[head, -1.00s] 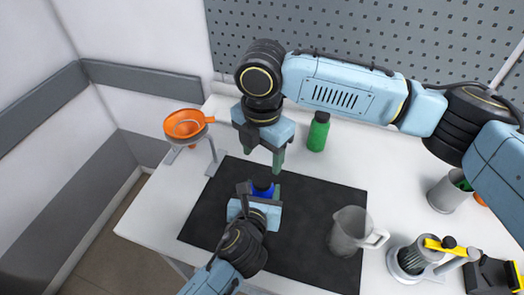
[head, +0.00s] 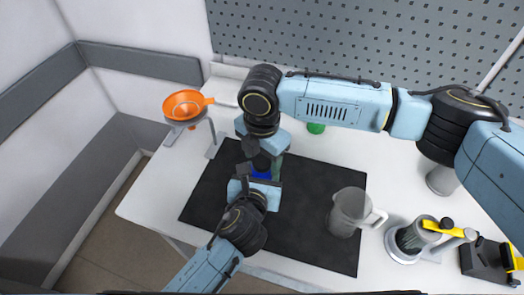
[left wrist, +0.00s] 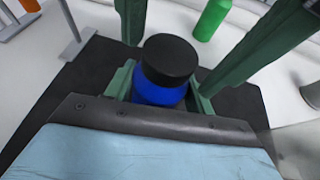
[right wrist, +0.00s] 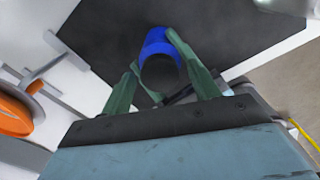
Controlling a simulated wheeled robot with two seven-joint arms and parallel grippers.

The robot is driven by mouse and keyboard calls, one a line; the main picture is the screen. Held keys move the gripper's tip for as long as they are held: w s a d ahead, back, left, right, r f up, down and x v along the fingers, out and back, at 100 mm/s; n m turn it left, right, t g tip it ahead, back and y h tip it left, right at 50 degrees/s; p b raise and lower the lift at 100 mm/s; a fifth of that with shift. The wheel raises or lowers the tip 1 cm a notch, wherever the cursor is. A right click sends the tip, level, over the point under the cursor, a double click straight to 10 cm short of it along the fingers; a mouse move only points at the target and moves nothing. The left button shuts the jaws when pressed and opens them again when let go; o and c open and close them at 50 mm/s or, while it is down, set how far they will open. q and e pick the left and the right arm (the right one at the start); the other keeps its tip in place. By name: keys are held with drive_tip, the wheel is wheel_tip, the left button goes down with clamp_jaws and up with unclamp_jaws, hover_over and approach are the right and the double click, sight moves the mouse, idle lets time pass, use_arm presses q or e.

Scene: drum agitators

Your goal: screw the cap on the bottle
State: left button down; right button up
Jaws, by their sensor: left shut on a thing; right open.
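The blue bottle (left wrist: 158,94) stands upright between the short green fingers of my left gripper (left wrist: 160,90), which is shut on it. The black cap (left wrist: 170,60) sits on top of the bottle; I cannot tell how far it is threaded. My right gripper (right wrist: 156,80) comes down from above and is open, with its green fingers on either side of the cap, apart from it. The cap (right wrist: 158,74) and the bottle (right wrist: 157,42) also show in the right wrist view. In the head view the bottle (head: 262,174) is mostly hidden by the grippers.
The black mat (head: 305,220) lies under the bottle. A grey jug (head: 348,212) stands on its right. An orange funnel (head: 183,104) on a stand is at the left. A green bottle (head: 316,128) stands behind, mostly hidden by my right arm. Other equipment is at the right.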

drive_tip(key=shift+c, duration=0.4)
drive_tip(key=c, duration=1)
drive_tip(key=m, duration=0.6)
drive_tip(key=o, duration=1.1)
drive_tip(key=shift+r, duration=0.1)
drive_tip(key=shift+r, duration=2.2)
